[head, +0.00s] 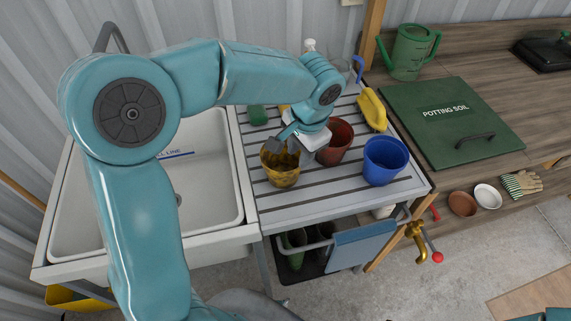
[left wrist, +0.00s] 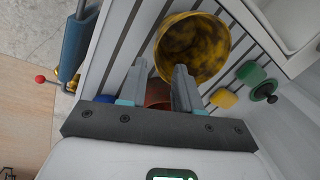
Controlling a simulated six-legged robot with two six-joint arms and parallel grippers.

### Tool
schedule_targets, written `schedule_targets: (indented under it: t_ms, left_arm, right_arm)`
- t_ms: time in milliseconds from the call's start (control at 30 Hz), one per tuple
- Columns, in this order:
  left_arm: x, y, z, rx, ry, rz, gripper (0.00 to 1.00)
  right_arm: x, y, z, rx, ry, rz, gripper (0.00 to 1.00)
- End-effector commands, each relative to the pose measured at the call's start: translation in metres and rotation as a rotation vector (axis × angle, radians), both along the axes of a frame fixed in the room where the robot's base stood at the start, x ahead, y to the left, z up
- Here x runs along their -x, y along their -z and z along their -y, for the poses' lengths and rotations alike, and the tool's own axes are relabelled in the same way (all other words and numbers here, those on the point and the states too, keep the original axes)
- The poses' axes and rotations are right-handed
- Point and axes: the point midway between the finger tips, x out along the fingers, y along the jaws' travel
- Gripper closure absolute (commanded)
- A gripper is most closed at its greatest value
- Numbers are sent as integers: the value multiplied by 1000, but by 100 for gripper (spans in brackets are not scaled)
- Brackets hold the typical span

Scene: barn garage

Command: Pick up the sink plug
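My left gripper (head: 284,143) is open over the slatted drainboard, close to the mottled yellow pot (head: 280,177). In the left wrist view its two fingers (left wrist: 162,88) are apart, with the yellow pot (left wrist: 195,48) just past them and part of a red-brown pot (left wrist: 158,94) showing between and behind them. No sink plug is clearly seen in the head view. In the left wrist view a small dark green round thing with a black knob (left wrist: 264,91) lies near the sink side; I cannot tell whether it is the plug. My right gripper is out of view.
The white sink (head: 215,180) is left of the drainboard, partly behind my left arm. A red-brown pot (head: 335,150), blue pot (head: 383,162), yellow scoop (head: 372,108) and green sponge (head: 258,114) crowd the drainboard. The potting soil lid (head: 450,130) is at right.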

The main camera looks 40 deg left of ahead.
Motion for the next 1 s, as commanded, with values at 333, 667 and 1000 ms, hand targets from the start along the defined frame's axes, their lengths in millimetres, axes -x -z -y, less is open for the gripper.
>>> schedule_targets:
  t_ms: [333,667,1000]
  left_arm:
    - [-2,41,-5,1,0,-1,67]
    - [-5,87,-9,2,0,-2,67]
    - [-6,89,-9,2,0,0,97]
  right_arm:
    - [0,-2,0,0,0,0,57]
    - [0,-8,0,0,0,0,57]
    - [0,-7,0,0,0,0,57]
